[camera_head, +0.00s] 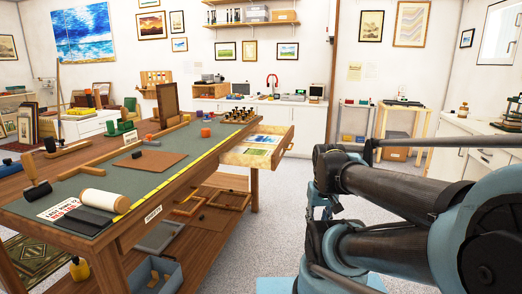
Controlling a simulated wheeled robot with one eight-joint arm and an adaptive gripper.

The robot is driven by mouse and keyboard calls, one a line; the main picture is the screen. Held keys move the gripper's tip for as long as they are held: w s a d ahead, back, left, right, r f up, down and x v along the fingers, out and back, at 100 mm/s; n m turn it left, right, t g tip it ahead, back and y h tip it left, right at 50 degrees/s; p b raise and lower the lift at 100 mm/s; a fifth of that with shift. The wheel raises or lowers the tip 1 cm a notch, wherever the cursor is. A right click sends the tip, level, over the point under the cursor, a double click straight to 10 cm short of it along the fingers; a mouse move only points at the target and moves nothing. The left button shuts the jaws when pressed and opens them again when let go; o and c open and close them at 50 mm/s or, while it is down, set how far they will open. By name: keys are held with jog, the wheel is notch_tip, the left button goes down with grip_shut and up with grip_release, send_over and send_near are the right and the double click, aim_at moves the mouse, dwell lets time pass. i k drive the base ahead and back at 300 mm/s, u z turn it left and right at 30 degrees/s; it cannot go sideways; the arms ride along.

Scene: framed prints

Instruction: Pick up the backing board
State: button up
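A flat brown rectangular board (151,161), which looks like the backing board, lies on the dark green mat (78,181) of the long wooden workbench. A small black object (136,155) sits at or on its far left part; I cannot tell if they touch. Another brown panel (168,103) stands upright farther back on the bench. My arm fills the right side of the view, well apart from the bench top. My gripper cannot be made out.
A white roll (104,199), a dark grey block (82,221) and a black-headed tool (37,192) occupy the near bench end. An open drawer (256,147) with prints juts from the bench's right side. Grey floor (240,243) is clear between bench and arm.

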aim_at(148, 160)
jog(key=u, duration=1.4)
jog(key=k, duration=1.25)
jog(key=z, duration=0.55)
jog(key=i, duration=1.8)
jog(key=u, duration=0.5)
